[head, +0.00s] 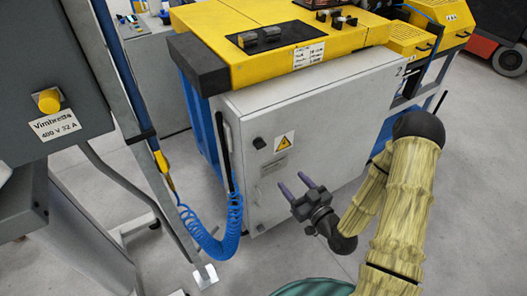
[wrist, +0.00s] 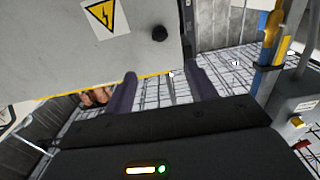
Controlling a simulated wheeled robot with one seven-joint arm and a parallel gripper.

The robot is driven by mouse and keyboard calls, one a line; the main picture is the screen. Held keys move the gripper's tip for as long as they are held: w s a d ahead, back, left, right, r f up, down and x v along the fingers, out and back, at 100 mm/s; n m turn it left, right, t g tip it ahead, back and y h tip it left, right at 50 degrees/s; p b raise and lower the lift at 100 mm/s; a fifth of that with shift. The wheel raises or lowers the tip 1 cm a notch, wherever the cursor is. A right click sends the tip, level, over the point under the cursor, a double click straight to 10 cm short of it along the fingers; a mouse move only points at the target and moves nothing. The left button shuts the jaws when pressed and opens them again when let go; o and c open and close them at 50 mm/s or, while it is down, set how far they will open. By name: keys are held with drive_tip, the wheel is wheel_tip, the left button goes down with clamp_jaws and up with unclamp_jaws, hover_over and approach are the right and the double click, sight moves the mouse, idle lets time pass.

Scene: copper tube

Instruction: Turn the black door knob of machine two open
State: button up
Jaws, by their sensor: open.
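The white door (head: 325,110) of the cabinet marked 2 fills the middle of the head view and appears shut. Its small black knob (head: 259,142) is at the upper left of the door, left of a yellow warning sign (head: 284,141). In the wrist view the knob (wrist: 159,34) shows beyond the fingertips, with the sign (wrist: 101,15) to its left. My gripper (head: 293,183) is open and empty, its two dark purple fingers pointing at the door, below and right of the knob. It also shows in the wrist view (wrist: 160,72). The fingers appear apart from the knob.
A long black handle (head: 224,152) stands along the door's left edge. A coiled blue hose (head: 212,236) hangs beside a grey post (head: 130,120) at left. A grey box with a yellow knob (head: 48,101) is further left. Grey floor is free at right.

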drive_tip(key=shift+w, duration=0.1)
idle(0.3)
drive_tip(key=b, duration=0.3)
approach(262, 147)
drive_tip(key=x, duration=0.9)
drive_tip(key=shift+w+a, duration=0.1)
drive_tip(key=shift+w, duration=0.05)
drive_tip(key=c, duration=1)
